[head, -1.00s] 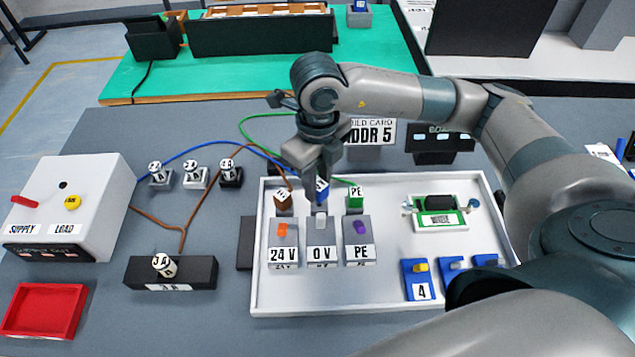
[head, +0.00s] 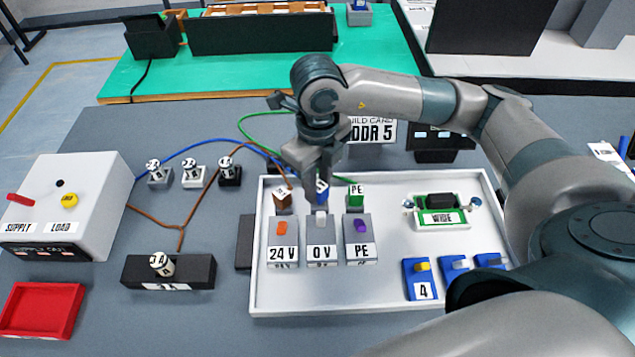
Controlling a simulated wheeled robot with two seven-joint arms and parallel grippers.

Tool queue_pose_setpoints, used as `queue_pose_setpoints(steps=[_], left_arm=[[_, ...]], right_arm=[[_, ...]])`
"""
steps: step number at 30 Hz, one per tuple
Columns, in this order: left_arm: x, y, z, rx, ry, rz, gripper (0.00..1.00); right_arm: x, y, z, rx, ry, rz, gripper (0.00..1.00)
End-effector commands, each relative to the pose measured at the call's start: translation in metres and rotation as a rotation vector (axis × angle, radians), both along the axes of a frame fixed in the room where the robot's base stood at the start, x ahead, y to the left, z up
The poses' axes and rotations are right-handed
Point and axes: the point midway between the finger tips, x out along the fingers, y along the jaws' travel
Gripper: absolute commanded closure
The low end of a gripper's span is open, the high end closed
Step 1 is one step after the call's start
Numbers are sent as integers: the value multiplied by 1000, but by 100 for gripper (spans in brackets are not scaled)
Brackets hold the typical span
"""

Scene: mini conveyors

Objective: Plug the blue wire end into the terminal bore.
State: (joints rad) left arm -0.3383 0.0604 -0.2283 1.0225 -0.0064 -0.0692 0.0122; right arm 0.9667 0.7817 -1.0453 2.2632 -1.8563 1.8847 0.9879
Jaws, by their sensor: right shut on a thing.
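The blue wire (head: 195,147) runs from the white supply box to its blue end block (head: 322,191). My right gripper (head: 320,180) is shut on the blue end from above, just behind the 0 V terminal (head: 321,240). The fingers hide part of the blue end, and I cannot tell whether its tip is inside the bore. The 24 V terminal (head: 282,240) with a brown end (head: 282,200) stands to the left. The PE terminal (head: 360,240) with a green end (head: 355,199) stands to the right. My left gripper is not in view.
The white tray (head: 300,303) holds the terminals, a green module (head: 440,212) and several blue blocks (head: 418,280). The supply box (head: 95,185), a red bin (head: 42,310) and a black block (head: 190,272) stand left. The tray's front middle is clear.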

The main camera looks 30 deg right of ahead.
Motion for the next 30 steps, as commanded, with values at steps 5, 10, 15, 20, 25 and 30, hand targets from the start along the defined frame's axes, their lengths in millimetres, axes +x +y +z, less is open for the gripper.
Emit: queue_pose_setpoints(steps=[5, 10, 15, 20, 25, 30], left_arm=[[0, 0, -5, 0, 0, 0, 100], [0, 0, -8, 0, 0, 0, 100], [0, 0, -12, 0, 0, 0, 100], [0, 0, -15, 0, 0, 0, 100], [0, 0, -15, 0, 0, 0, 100], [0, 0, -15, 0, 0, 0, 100]], right_arm=[[0, 0, -5, 0, 0, 0, 99], [0, 0, -8, 0, 0, 0, 99], [0, 0, -12, 0, 0, 0, 99], [0, 0, -15, 0, 0, 0, 99], [0, 0, -16, 0, 0, 0, 63], [0, 0, -16, 0, 0, 0, 55]])
